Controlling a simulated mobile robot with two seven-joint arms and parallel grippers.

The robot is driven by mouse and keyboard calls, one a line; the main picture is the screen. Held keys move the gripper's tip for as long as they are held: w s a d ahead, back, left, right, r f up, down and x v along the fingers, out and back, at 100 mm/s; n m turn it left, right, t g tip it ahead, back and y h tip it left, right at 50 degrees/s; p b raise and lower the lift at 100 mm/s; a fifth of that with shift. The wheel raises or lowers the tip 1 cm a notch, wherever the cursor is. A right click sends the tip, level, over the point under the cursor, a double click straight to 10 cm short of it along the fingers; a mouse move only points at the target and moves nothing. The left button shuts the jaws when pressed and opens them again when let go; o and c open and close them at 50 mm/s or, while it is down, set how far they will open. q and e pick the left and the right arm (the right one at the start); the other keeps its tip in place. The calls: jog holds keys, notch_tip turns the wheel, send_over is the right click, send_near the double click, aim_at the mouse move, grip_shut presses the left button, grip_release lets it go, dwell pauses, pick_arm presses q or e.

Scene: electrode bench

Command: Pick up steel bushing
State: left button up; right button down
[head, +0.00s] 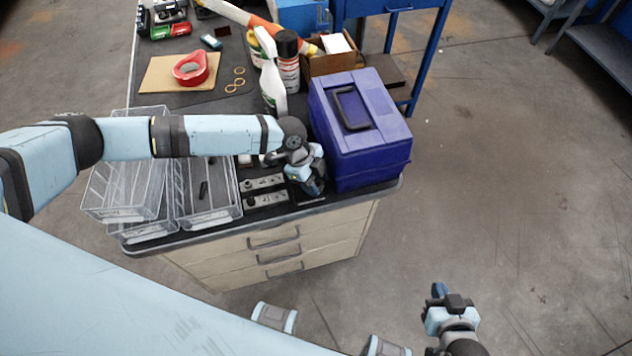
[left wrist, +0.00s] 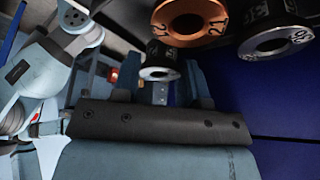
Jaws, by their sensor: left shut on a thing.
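My left gripper (head: 312,184) is low over the front of the bench, beside the purple-blue toolbox. In the left wrist view, its two blue fingers (left wrist: 160,84) are shut on a small dark-bodied piece with a steel ring face, the steel bushing (left wrist: 159,73). In the head view the gripper hides this piece. An orange-faced ring piece (left wrist: 190,28) and another steel-faced ring piece (left wrist: 276,42) show close by, above the fingers in the wrist picture. My right gripper (head: 440,294) is away from the bench, over the floor; its finger gap is not clear.
The toolbox (head: 385,149) stands right beside my left gripper. A spray bottle (head: 271,85), a spray can (head: 288,68) and red tape (head: 190,68) are further back. Floor to the right is clear.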

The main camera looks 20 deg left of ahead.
pick_arm(q)
notch_tip(320, 180, up, 20)
jog(key=shift+f, duration=0.2)
dwell(0.5)
